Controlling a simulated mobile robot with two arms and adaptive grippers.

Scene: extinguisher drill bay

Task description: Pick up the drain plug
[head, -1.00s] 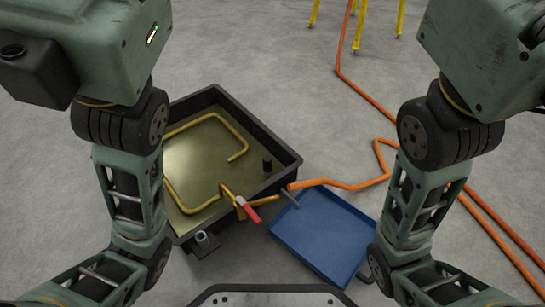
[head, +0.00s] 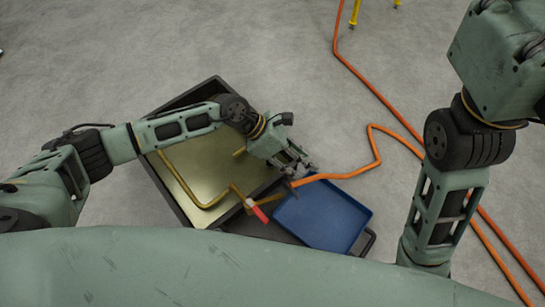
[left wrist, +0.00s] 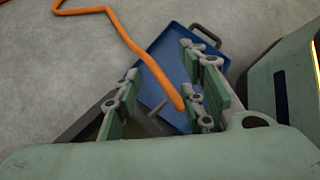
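I cannot make out the drain plug for sure in the current views. My left gripper (head: 298,160) is over the right corner of the black-walled pan (head: 172,192), hiding that part of its floor. In the left wrist view its fingers (left wrist: 158,92) are spread apart, with no object seen held between them. A short black upright post stood in that corner in the earlier head view; it is now hidden. My right gripper is out of view below the right arm.
A blue tray (head: 325,218) lies right of the pan. An orange hose (head: 372,150) runs across the floor to the pan's right corner. A yellow pipe (head: 195,200) with a red-handled valve (head: 257,211) crosses the pan. Open grey floor lies beyond.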

